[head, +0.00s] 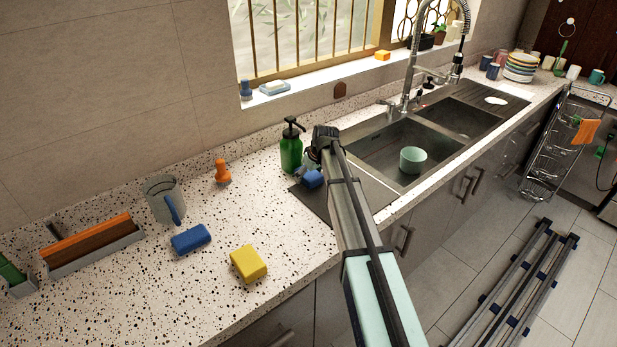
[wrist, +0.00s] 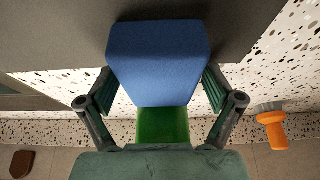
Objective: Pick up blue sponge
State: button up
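A blue sponge (wrist: 158,62) fills the space between the fingers of my gripper (wrist: 160,100) in the wrist view. Both green finger pads press against its sides, so my gripper is shut on it. In the head view the same sponge (head: 313,179) shows just left of my arm, over the dark drainboard beside the sink. My gripper (head: 312,163) is partly hidden there by its own wrist. Whether the sponge touches the surface below is not clear.
A green soap bottle (head: 291,150) stands close behind the sponge.

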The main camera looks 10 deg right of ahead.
jog(key=c, duration=0.6)
jog(key=shift+r, duration=0.1)
jog(key=shift+r, duration=0.15)
jog(key=shift+r+b, duration=0.4)
jog(key=shift+r, duration=0.4)
jog(key=shift+b+v, duration=0.55)
jog(key=shift+v, duration=0.4)
jog(key=s+d+b, duration=0.1)
jog(key=s+d, duration=0.1)
jog(key=s, duration=0.3)
jog(key=s+d+b, duration=0.1)
jog(key=s+d, duration=0.2)
jog(key=s, duration=0.2)
jog(key=s+d+b, duration=0.2)
jog(key=s+d, duration=0.1)
jog(key=s, duration=0.2)
jog(key=shift+s+d, duration=0.1)
jog(key=shift+s, duration=0.05)
